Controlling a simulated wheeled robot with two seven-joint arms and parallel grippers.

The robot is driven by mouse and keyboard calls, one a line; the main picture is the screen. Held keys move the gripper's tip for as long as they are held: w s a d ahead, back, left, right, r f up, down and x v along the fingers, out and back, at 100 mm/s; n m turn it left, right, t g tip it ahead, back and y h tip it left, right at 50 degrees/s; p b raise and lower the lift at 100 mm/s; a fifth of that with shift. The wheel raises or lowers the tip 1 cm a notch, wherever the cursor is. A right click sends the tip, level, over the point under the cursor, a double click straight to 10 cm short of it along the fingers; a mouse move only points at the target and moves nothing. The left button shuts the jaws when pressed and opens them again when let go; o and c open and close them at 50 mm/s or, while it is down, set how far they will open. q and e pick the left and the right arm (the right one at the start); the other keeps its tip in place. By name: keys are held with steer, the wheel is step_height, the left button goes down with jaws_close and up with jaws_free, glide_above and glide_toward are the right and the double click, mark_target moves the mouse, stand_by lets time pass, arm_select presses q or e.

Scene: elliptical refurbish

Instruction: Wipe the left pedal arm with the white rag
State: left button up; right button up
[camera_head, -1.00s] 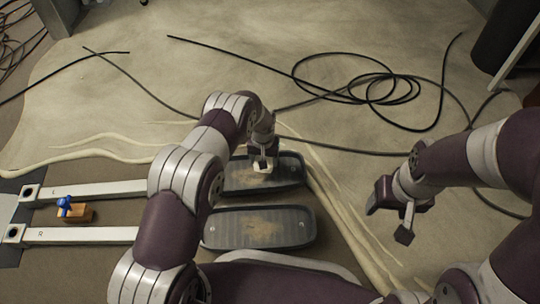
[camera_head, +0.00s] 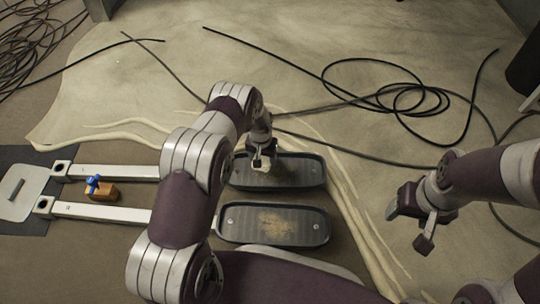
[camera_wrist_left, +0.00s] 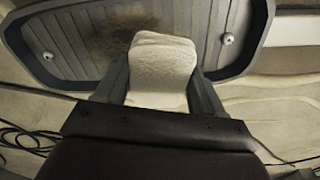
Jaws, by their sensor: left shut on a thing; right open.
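My left gripper (camera_head: 263,165) is shut on the white rag (camera_head: 258,163) over the left part of the far pedal pad (camera_head: 305,172). The rag fills the space between the fingers in the left wrist view (camera_wrist_left: 163,70), over a brownish smear on the pad. I cannot tell whether it touches the pad. Two pale pedal arms run left from the pads, the far one (camera_head: 118,172) and the near one (camera_head: 108,214). Their small marks are too small to read. My left arm hides part of both. My right gripper (camera_head: 425,222) is open and empty at the right.
The near pedal pad (camera_head: 245,224) has a brown dirt patch. A brown block (camera_head: 104,192) with a blue item (camera_head: 93,182) sits between the pedal arms. A black cable (camera_head: 405,95) lies coiled on the floor behind. The floor around my right gripper is mostly clear.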

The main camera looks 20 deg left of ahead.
arm_select(q)
steer(key=shift+s+a+r+p, duration=0.1)
steer(key=shift+s+a+p, duration=0.2)
steer(key=shift+a, duration=0.85)
steer(key=shift+s+a+r+p, duration=0.15)
steer(key=shift+s+a, duration=0.2)
steer(key=shift+a, duration=0.75)
steer(key=shift+f, duration=0.1)
step_height(320, 180, up, 6)
steer(key=p, duration=0.5)
step_height(320, 180, up, 3)
steer(key=shift+p, duration=1.15)
